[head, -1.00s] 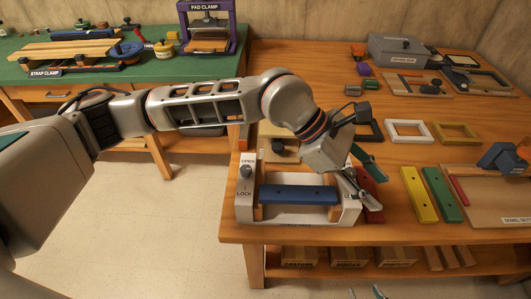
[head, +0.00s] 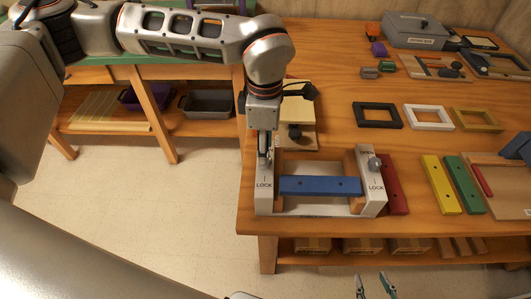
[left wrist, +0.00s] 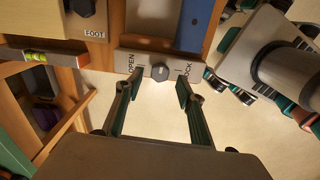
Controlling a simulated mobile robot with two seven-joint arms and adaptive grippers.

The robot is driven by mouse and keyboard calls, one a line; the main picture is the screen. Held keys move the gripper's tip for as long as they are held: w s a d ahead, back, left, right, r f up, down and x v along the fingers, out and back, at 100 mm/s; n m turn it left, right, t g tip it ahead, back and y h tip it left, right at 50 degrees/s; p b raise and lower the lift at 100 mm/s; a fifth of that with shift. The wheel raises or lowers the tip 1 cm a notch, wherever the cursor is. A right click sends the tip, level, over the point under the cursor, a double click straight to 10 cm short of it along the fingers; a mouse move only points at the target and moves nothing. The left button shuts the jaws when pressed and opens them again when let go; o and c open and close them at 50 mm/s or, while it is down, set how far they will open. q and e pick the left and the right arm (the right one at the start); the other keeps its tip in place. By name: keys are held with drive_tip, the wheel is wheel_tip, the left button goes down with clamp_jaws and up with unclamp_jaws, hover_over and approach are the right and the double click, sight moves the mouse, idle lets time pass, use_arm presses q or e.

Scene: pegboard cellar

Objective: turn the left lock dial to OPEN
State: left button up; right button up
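The white lock fixture (head: 368,197) holds a blue bar (head: 320,186) between its two end blocks, near the bench's front left corner. My left gripper (head: 265,152) points down over the left block and hides the left dial in the head view. In the left wrist view the grey left dial (left wrist: 160,72) sits between the OPEN and LOCK labels. My left gripper (left wrist: 159,90) is open there, with a finger toward either side of the dial; contact cannot be told. The right dial (head: 374,163) stands on the right block. My right gripper (head: 375,286) is open and empty at the bottom edge.
Red (head: 393,186), yellow (head: 440,186) and green (head: 466,185) bars lie right of the fixture. A wooden board with a dark knob (head: 296,134) lies just behind it. Black (head: 377,115), white (head: 429,118) and yellow (head: 480,118) frames lie farther back. Open floor is at the left.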

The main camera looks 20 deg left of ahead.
use_arm(q)
drive_tip(key=shift+f, duration=1.25)
clamp_jaws()
